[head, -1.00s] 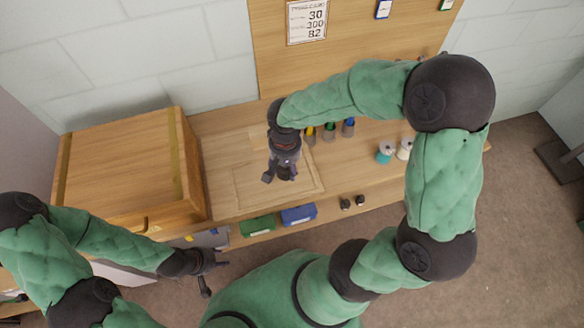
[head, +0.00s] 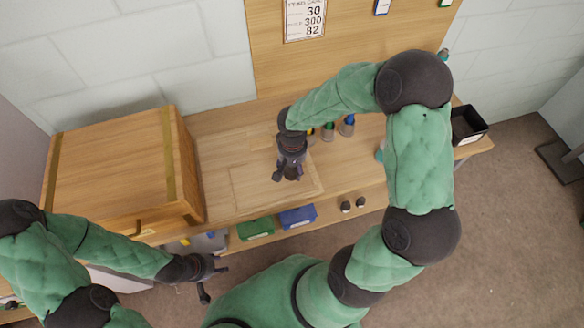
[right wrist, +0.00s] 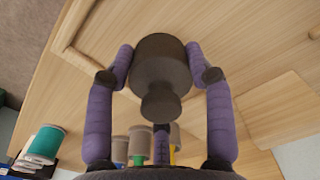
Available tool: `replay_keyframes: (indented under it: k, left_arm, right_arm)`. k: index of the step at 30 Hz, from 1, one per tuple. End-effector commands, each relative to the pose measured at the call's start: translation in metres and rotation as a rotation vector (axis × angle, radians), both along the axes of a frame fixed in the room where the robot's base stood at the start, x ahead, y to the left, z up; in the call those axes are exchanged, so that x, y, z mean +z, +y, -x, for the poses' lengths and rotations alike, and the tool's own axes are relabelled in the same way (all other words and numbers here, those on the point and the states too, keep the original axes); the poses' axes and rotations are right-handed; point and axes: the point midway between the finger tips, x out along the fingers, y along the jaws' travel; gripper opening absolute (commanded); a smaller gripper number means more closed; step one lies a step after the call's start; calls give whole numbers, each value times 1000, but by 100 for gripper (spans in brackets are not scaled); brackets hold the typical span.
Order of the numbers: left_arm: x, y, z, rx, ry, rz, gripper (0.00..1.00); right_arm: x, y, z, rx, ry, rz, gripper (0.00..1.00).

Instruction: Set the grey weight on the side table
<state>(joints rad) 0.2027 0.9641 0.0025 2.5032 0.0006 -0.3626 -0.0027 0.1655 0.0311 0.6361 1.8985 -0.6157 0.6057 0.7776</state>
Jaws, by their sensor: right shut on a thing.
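The dark grey weight (right wrist: 160,62) is a round body with a knob, held between the purple fingers of my right gripper (right wrist: 162,72) in the right wrist view. In the head view this gripper (head: 287,176) is over the recessed wooden panel (head: 240,190) of the table; the weight is mostly hidden by it there. I cannot tell how high the weight is above the wood. My left gripper (head: 213,282) is empty, with its fingers apart, at the lower left in front of the table. I cannot tell which surface is the side table.
A large wooden box (head: 110,170) stands left of the panel. Colored spools (head: 347,126) stand behind and right of my right gripper. A black tray (head: 467,125) is at the table's right end. Green (head: 256,228) and blue (head: 297,216) bins sit below the front edge, beside two small dark items (head: 353,204).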

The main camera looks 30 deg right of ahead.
Motion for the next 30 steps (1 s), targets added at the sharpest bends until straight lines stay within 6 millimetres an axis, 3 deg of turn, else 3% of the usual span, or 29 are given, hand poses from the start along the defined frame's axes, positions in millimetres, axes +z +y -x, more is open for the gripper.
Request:
replay_keyframes:
  k: [8, 9, 11, 23, 26, 30]
  left_arm:
    - [-3, 0, 0, 0, 0, 0, 40]
    - [-2, 0, 0, 0, 0, 0, 40]
    - [-2, 0, 0, 0, 0, 0, 40]
    - [0, 0, 0, 0, 0, 0, 40]
    - [5, 0, 0, 0, 0, 0, 40]
    - [14, 0, 0, 0, 0, 0, 40]
  right_arm:
    - [-2, 0, -1, -1, -3, 0, 0]
    - [-2, 0, 0, 0, -1, 0, 62]
    - [-1, 0, 0, 0, -1, 0, 77]
    - [1, 0, 0, 0, -1, 0, 77]
    - [9, 0, -1, -1, -3, 0, 77]
    - [34, 0, -1, -1, -4, 1, 77]
